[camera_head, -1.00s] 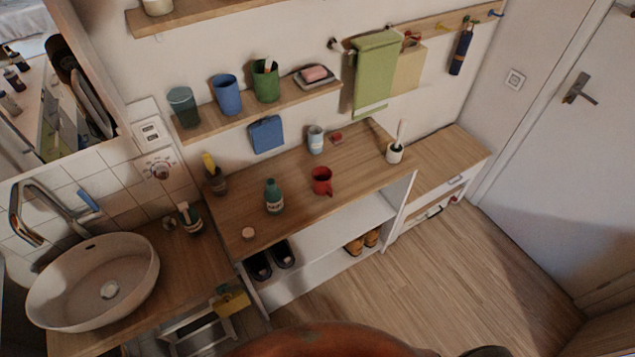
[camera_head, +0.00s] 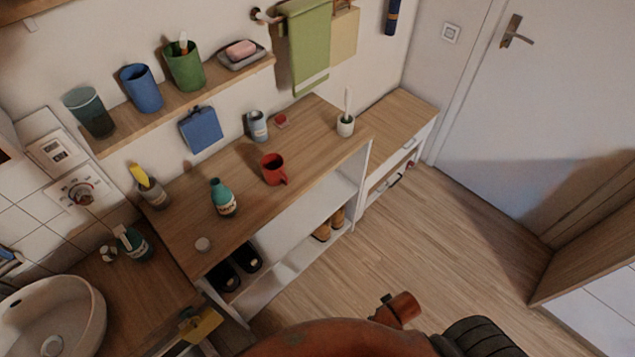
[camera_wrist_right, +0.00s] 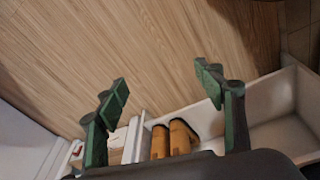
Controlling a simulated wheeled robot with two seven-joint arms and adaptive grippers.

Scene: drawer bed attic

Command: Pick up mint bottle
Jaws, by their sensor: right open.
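The mint bottle is probably the teal bottle with a white label (camera_head: 223,197), upright on the long wooden shelf top (camera_head: 180,225) in the head view. It stands left of a red mug (camera_head: 272,169) and apart from it. My right gripper (camera_wrist_right: 162,84) shows in the right wrist view, open and empty. That view faces the wood floor and the shoe shelf, and no bottle shows in it. The right gripper's fingers do not show in the head view. My left gripper is in neither view.
Brown boots (camera_head: 328,224) stand below. A wall shelf (camera_head: 150,122) hangs above. A basin (camera_head: 55,315) is at left. The floor (camera_head: 430,245) is clear.

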